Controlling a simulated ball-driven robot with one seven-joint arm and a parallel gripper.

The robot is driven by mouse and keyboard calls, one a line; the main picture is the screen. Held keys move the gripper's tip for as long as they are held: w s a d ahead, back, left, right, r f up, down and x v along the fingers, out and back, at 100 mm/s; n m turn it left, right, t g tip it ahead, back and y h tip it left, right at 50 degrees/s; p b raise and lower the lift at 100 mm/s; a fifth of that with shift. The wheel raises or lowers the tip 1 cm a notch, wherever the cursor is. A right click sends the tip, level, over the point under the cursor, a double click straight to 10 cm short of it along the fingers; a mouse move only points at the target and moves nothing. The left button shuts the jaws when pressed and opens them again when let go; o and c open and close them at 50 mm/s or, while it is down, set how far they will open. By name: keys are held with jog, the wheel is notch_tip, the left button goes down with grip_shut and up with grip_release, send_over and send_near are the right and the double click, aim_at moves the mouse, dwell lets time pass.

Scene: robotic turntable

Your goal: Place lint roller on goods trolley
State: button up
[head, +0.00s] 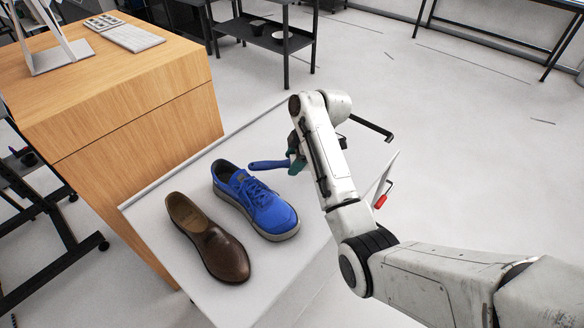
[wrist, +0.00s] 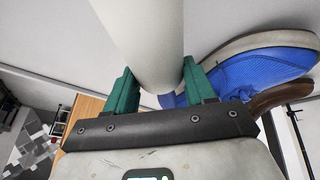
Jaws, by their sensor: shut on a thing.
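The lint roller shows its blue handle (head: 268,165) in the head view, pointing left above the white surface near the blue sneaker. Its white roll (wrist: 140,40) fills the top middle of the wrist view. My gripper (head: 294,148) has green fingers and is shut on the roller; in the wrist view the fingers (wrist: 160,88) stand on both sides of the roll. My arm hides part of the roller in the head view. I cannot tell for sure which piece is the goods trolley.
A blue sneaker (head: 256,203) and a brown shoe (head: 208,238) lie on the white surface (head: 150,215) below my gripper. A wooden desk (head: 130,75) stands at left. A black shelf unit (head: 265,38) stands at the back. Open floor (head: 460,130) lies to the right.

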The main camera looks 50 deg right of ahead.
jog(key=shift+w+d+f, duration=0.1)
jog(key=shift+w+f, duration=0.25)
jog(key=shift+f, duration=0.05)
jog(key=shift+w+f+p, duration=0.1)
jog(key=shift+f+p, duration=0.35)
jog(key=shift+f, duration=1.25)
jog(key=shift+f, duration=0.15)
jog(key=o, duration=1.2)
jog(key=b+v, duration=0.1)
jog(key=v, duration=1.1)
jog(key=shift+r, duration=0.2)
